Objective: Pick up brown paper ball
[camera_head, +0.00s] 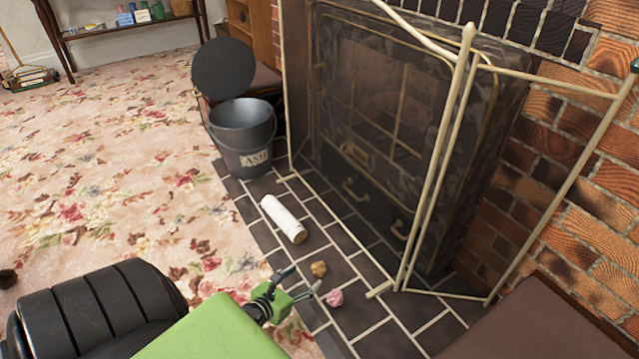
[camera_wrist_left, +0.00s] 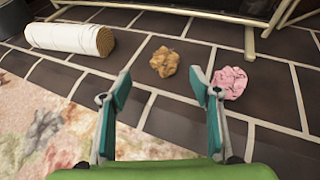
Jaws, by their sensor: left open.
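The brown paper ball (camera_head: 318,269) lies on the dark tile hearth, between a white roll and a pink paper ball. In the left wrist view the brown ball (camera_wrist_left: 165,62) sits ahead of my fingers, roughly centred in the gap between them. My left gripper (camera_head: 299,283) is open and empty, close to the ball on its near side and apart from it. In the left wrist view its two teal fingers (camera_wrist_left: 164,88) stand wide apart. My right gripper is not in view.
The pink paper ball (camera_head: 334,298) lies just right of the brown one, near my right finger in the wrist view. The white roll (camera_head: 284,219) lies to the left. An ash bucket (camera_head: 243,140) and the fireplace screen's metal frame (camera_head: 401,285) stand beyond. Flowered carpet (camera_head: 120,200) borders the hearth.

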